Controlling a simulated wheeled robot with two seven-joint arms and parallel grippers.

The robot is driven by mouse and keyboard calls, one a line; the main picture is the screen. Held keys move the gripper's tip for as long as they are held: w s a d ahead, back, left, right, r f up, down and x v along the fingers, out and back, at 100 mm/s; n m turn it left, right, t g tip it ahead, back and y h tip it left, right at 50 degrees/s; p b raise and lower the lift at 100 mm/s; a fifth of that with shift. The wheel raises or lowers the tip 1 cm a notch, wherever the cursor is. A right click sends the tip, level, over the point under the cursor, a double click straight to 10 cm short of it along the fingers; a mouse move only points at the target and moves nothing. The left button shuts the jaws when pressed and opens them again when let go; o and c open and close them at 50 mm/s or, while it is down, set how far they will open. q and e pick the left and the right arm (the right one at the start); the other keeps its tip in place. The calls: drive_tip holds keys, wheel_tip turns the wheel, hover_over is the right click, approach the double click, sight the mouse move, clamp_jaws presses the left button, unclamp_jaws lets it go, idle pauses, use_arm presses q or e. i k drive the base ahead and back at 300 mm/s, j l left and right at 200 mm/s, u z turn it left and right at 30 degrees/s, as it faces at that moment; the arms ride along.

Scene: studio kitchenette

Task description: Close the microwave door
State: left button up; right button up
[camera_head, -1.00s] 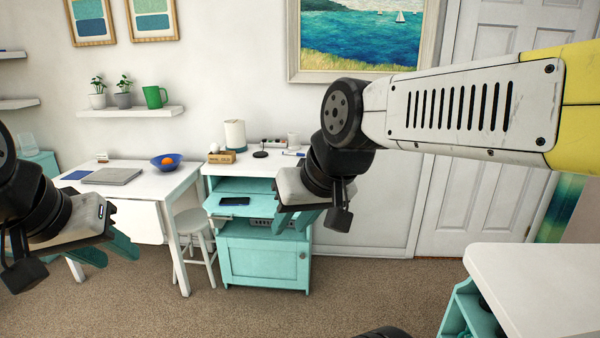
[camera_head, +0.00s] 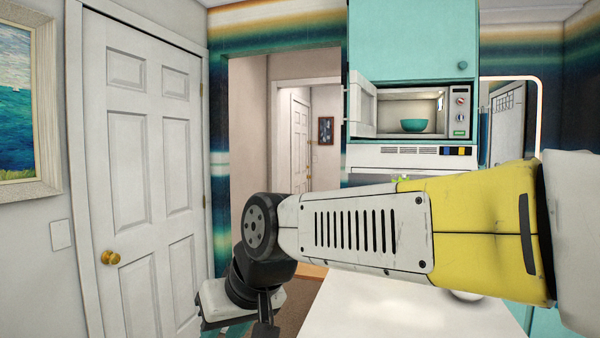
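The microwave (camera_head: 459,112) stands in the teal cabinet unit at the back, right of centre, with its interior showing. Its white door (camera_head: 363,106) is open, swung out to the left side. A teal bowl (camera_head: 414,126) sits inside the microwave. My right arm reaches in from the right across the foreground. My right gripper (camera_head: 238,312) points down at the bottom edge, well short of the microwave and apart from it. Its fingertips are cut off, so its opening is hidden. My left gripper is out of view.
A white countertop (camera_head: 385,312) lies under my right arm. A vented white panel (camera_head: 405,157) is below the microwave. A closed white door (camera_head: 150,190) is at the left. An open doorway (camera_head: 262,130) lies between it and the cabinet unit.

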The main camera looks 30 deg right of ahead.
sight(362, 98)
drive_tip(key=i+j+z, duration=0.1)
drive_tip(key=i+z, duration=0.15)
drive_tip(key=z, duration=0.15)
drive_tip(key=i+j+z, duration=0.15)
drive_tip(key=z, duration=0.25)
drive_tip(key=i+j+z, duration=0.2)
drive_tip(key=z, duration=0.2)
drive_tip(key=i+j+z, duration=0.2)
drive_tip(key=z, duration=0.2)
drive_tip(key=i+j+z, duration=0.1)
drive_tip(key=j+z, duration=0.35)
drive_tip(key=i+j+z, duration=0.1)
drive_tip(key=j+z, duration=0.2)
drive_tip(key=j, duration=0.3)
drive_tip(key=j+z, duration=0.25)
drive_tip(key=j, duration=0.4)
drive_tip(key=i, duration=0.05)
